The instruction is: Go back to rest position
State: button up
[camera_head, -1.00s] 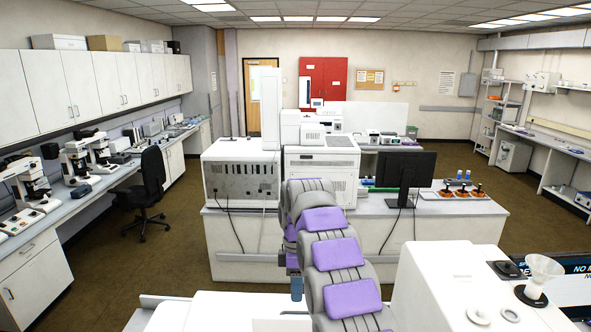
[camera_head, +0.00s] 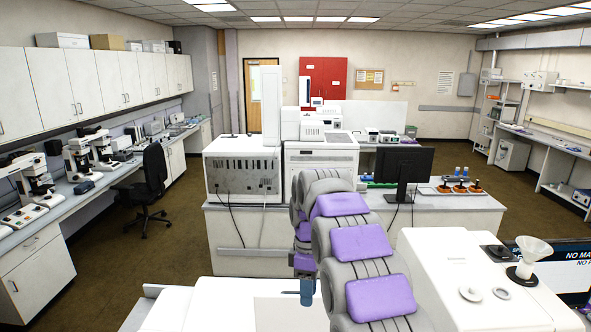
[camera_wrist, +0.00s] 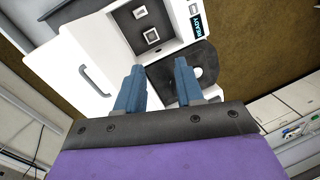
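My gripper (camera_wrist: 159,84) shows in the wrist view with its two blue fingers apart and nothing between them. In the head view its blue end (camera_head: 306,290) hangs below my grey and purple arm, at the lower middle. The gripper's fingers are mostly hidden there. In the wrist view a white instrument (camera_wrist: 100,52) with a dark opening and a small display reading READY lies beyond the fingers. I cannot tell the distance between the fingers and the instrument.
A white instrument (camera_head: 455,275) with a funnel (camera_head: 530,258) stands at the lower right, close to my arm. A central bench (camera_head: 240,230) carries large white machines and a monitor (camera_head: 403,168). A black chair (camera_head: 153,180) stands left. Brown floor is open between the benches.

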jog(key=s+d+f+m+b, duration=0.3)
jog(key=s+f+m+b, duration=0.2)
jog(key=s, duration=0.8)
jog(key=s+d+f+m+b, duration=0.4)
jog(key=s+f+b, duration=0.3)
jog(key=s, duration=0.7)
jog(key=s+d+f+m+b, duration=0.4)
jog(key=s+f+m+b, duration=0.2)
jog(key=s+f, duration=0.4)
jog(key=s, duration=0.3)
jog(key=shift+s+b, duration=0.3)
jog(key=shift+b, duration=0.1)
jog(key=shift+a+f, duration=0.1)
